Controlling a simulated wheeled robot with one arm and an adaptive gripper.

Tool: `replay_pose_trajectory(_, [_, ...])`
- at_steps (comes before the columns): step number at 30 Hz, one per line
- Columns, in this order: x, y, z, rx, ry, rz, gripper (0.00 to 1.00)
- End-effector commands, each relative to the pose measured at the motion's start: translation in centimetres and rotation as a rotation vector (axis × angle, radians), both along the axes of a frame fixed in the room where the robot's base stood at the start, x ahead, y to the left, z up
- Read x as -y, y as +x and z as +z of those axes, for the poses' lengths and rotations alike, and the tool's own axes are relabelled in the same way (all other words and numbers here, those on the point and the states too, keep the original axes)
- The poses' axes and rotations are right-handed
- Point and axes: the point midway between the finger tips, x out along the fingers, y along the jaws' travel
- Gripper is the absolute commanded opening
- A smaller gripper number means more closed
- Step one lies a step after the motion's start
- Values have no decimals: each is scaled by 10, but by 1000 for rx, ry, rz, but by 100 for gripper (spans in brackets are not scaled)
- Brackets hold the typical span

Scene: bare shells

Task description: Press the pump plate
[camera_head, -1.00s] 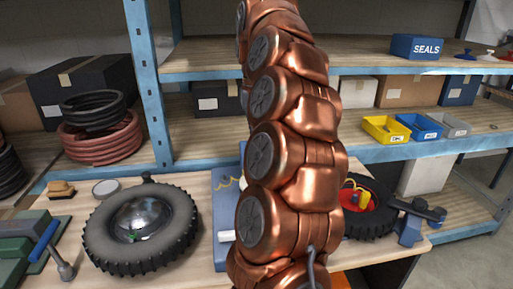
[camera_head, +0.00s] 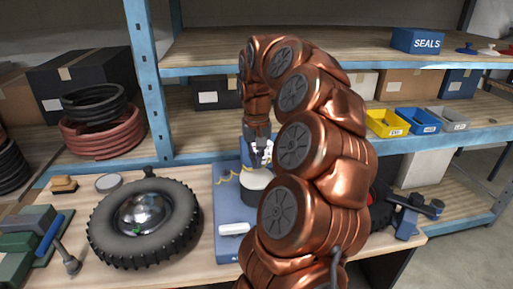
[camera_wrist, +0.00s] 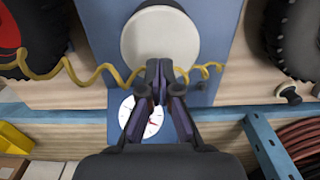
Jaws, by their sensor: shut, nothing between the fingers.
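The pump has a blue base (camera_head: 228,212) on the workbench, with a pale round plate (camera_head: 258,181) on top. In the wrist view the round plate (camera_wrist: 160,35) faces the camera, and a white dial (camera_wrist: 152,121) and a coiled yellow hose (camera_wrist: 98,72) show by it. My gripper (camera_head: 262,158) is shut and empty. In the head view it shows just above the plate's far side. In the wrist view my gripper's tips (camera_wrist: 159,68) overlap the plate's edge; I cannot tell whether they touch. My arm hides the pump's right side.
A black tyre (camera_head: 103,232) with a shiny hub lies left of the pump. Another tyre with a red hub (camera_wrist: 8,30) lies on the other side, mostly behind my arm. A blue shelf upright (camera_head: 150,80) and shelves with bins (camera_head: 386,124) stand behind.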

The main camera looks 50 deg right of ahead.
Motion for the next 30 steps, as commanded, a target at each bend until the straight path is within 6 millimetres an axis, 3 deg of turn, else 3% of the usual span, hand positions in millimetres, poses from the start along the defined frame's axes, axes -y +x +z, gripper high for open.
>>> replay_pose_trajectory(9, [0, 0, -23, -1, -1, 1, 0])
replay_pose_trajectory(25, [-1, 0, -30, 0, 0, 1, 0])
replay_pose_trajectory(30, [-1, 0, -41, -1, 1, 2, 0])
